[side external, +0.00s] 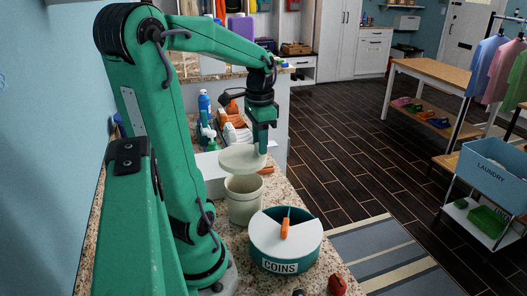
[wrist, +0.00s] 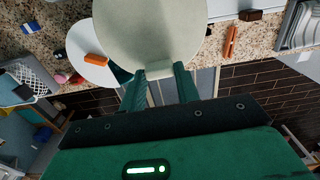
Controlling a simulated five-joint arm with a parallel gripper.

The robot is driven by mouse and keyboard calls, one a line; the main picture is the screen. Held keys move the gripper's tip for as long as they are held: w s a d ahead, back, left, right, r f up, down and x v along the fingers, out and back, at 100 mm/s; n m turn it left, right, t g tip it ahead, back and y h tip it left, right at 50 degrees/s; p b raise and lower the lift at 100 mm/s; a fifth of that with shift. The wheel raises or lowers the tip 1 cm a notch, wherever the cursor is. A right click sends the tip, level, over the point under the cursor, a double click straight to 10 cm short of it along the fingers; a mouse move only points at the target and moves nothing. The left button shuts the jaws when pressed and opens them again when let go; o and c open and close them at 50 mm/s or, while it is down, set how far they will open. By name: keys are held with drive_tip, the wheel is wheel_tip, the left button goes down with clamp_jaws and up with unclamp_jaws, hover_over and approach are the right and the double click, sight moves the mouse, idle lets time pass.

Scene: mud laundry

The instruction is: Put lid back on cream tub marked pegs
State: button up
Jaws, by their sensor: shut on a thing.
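My gripper (side external: 262,143) is shut on the tab at the edge of a round cream lid (side external: 242,158). The lid fills the top middle of the wrist view (wrist: 150,25), where the fingers of my gripper (wrist: 158,74) pinch its tab from both sides. In the side view the cream tub (side external: 244,205) stands open on the counter directly below the lid. A gap shows between lid and rim, and the lid looks roughly level. No pegs marking can be seen on the tub from here. The tub is hidden in the wrist view.
A teal and white round container marked COINS (side external: 272,262), with an orange handled item (side external: 285,224) on it, stands close to the tub's right. A red object (side external: 337,285) lies at the counter's front. Bottles and a white box (side external: 212,172) stand behind.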

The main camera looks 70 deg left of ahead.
drive_tip(key=shift+f, duration=0.15)
drive_tip(key=shift+f, duration=3)
drive_tip(key=shift+f, duration=0.2)
idle(0.3)
drive_tip(key=o, duration=1.5)
drive_tip(key=shift+r, duration=0.15)
drive_tip(key=shift+r, duration=3.35)
